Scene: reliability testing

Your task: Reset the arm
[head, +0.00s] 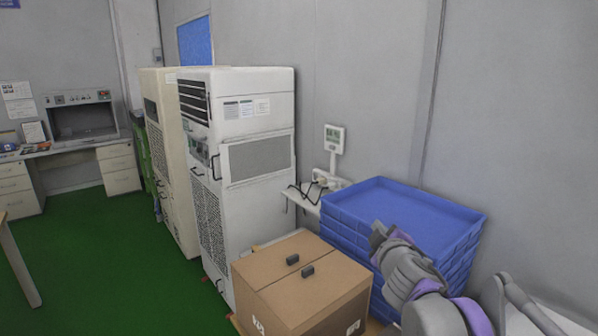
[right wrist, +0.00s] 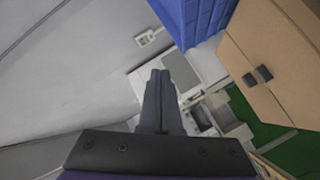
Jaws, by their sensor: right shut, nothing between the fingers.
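My right arm (head: 410,270), grey with purple bands, comes in from the lower right in the head view. Its right gripper (head: 378,233) is in front of the stack of blue trays and above the right side of the cardboard box. In the right wrist view the gripper's two dark fingers (right wrist: 160,74) lie together, shut and empty. My left gripper is not in view.
The cardboard box (head: 291,256) has two small dark blocks (head: 300,265) on top. The stacked blue trays (head: 425,213) stand against the wall. White cabinets (head: 240,150) stand left of the box. Green floor (head: 110,260) lies open at left.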

